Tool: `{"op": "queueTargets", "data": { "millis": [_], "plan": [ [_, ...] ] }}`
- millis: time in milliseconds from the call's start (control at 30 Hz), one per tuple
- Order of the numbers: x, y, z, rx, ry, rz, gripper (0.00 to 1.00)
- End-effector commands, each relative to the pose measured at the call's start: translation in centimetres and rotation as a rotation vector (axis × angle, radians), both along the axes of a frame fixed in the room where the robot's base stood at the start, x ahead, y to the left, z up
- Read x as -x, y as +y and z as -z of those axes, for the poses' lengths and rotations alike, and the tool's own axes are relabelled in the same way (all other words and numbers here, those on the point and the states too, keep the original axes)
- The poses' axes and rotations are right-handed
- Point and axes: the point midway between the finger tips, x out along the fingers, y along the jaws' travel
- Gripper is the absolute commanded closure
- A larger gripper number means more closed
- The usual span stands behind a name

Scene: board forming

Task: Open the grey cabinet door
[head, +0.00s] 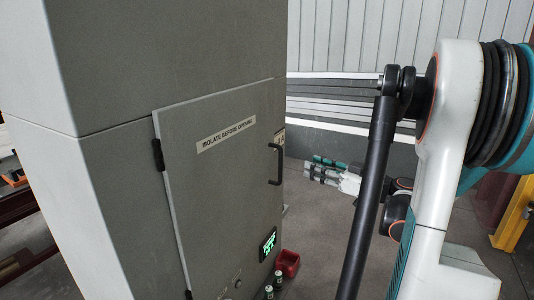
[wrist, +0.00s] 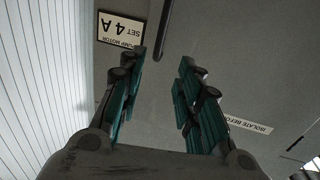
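The grey cabinet door (head: 215,190) is a flat panel on the tall grey cabinet (head: 85,60). It looks shut, with dark hinges on its left edge. A black bar handle (head: 281,165) stands upright near its right edge. The handle also shows at the top of the wrist view (wrist: 163,32), just beyond my fingertips and roughly in line with the gap between them. My gripper (head: 310,168), with teal finger pads, is right of the handle in the head view. In the wrist view my gripper (wrist: 162,62) is open and empty, apart from the handle.
An "isolate before opening" label (head: 226,136) is on the door. A lit green display (head: 268,244) sits low on it. A red bin (head: 287,263) stands on the floor by the cabinet. Grey floor is open right of the cabinet; a yellow post (head: 513,213) stands far right.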

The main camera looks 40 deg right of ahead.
Motion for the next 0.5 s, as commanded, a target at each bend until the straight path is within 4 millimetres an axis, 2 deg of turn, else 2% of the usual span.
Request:
{"op": "queueTargets", "data": {
  "millis": [167, 500],
  "plan": [
    [-0.7, 0.0, -0.1, 0.007, -0.012, 0.003, 0.68],
    [-6.9, 1.3, 0.1, 0.005, -0.010, 0.000, 0.68]
  ]
}}
